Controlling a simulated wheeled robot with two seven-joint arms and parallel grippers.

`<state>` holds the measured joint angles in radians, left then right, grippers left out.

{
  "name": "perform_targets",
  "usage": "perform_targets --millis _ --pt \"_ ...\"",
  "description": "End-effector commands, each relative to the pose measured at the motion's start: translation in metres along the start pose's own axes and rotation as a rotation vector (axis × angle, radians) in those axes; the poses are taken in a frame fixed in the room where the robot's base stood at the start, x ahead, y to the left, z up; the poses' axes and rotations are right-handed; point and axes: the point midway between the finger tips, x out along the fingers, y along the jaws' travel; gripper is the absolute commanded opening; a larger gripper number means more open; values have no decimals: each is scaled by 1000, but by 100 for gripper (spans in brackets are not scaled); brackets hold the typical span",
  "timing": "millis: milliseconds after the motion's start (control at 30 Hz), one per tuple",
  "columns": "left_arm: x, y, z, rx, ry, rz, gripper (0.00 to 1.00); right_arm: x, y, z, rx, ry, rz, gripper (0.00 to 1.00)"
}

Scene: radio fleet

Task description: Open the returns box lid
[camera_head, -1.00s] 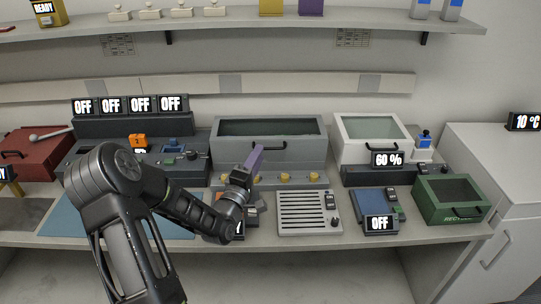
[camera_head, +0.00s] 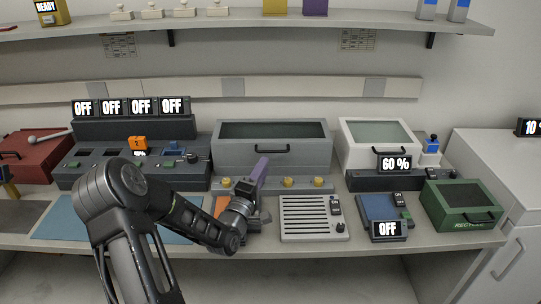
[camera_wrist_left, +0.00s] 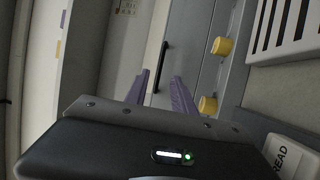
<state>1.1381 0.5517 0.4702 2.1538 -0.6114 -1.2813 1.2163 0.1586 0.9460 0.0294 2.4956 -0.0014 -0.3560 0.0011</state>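No readable label marks a returns box, so I cannot tell which box it is. A grey box (camera_head: 230,155) with a glazed lid (camera_head: 272,131) and a black bar handle (camera_head: 270,154) stands at the middle back; its lid looks shut. My left gripper (camera_head: 261,168), with purple fingers, is in front of this box, below the handle and apart from it. In the left wrist view the two fingers (camera_wrist_left: 161,78) stand apart with nothing between them, and the black handle (camera_wrist_left: 162,62) shows beyond them. My right gripper is in neither view.
Yellow knobs (camera_head: 288,182) line the ledge before the grey box. A slotted device (camera_head: 312,218) and a blue device (camera_head: 377,207) lie right of my arm. A red box (camera_head: 35,157) stands far left, a white box (camera_head: 350,147) and a green recycle box (camera_head: 470,203) to the right.

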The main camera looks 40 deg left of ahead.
Motion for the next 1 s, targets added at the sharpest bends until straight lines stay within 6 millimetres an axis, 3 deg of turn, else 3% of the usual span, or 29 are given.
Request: perform_targets --millis 400,767,1000 --pt "60 1 1 -2 -1 1 30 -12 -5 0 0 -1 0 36" --pt "66 0 1 0 -1 -1 30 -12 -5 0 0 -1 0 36" --pt "66 0 1 0 -1 -1 12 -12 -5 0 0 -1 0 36"
